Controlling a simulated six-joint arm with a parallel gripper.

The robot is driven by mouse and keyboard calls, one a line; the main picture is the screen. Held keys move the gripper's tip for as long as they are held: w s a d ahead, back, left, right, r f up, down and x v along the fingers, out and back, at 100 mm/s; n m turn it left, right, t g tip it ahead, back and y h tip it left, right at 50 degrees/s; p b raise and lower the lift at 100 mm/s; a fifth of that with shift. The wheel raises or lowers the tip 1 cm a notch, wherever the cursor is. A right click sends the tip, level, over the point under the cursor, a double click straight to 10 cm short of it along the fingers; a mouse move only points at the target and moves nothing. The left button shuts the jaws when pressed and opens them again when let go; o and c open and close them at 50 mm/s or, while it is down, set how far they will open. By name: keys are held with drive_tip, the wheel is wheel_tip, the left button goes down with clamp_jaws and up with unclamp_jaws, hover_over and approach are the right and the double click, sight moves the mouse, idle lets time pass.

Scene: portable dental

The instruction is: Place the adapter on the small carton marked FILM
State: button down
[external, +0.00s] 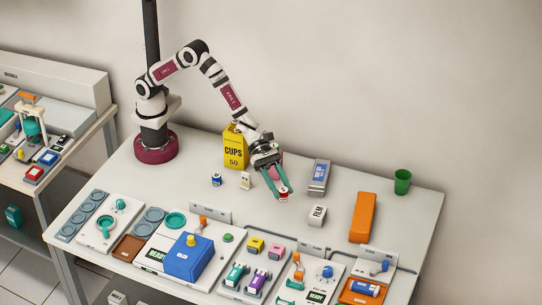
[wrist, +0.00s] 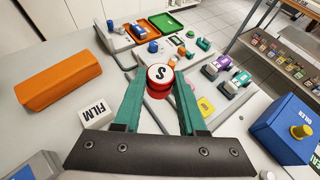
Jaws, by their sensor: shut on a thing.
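My gripper (wrist: 160,88) is shut on the adapter (wrist: 159,77), a short red cylinder with a white top marked S. In the external view my gripper (external: 283,192) points down, with the red adapter (external: 284,199) low between its teal fingertips. The small white carton marked FILM (external: 317,215) stands on the table to the right of the gripper and apart from it.
A long orange box (external: 364,217) and a green cup (external: 402,182) are at the right. A grey-blue tin (external: 318,177) lies behind the carton. The yellow CUPS box (external: 236,148) stands behind the arm. Device panels, including a blue box (external: 188,258), fill the front.

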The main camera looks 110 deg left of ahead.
drive_tip(key=a+n+y, duration=0.1)
hover_over(315, 209)
drive_tip(key=shift+t, duration=0.4)
wheel_tip(315, 209, down, 7)
drive_tip(key=shift+f, duration=0.1)
wheel_tip(315, 209, down, 3)
drive_tip(key=shift+w+f, duration=0.1)
drive_tip(key=shift+f, duration=0.35)
drive_tip(key=shift+f, duration=0.2)
drive_tip(key=shift+c, duration=2.4)
unclamp_jaws()
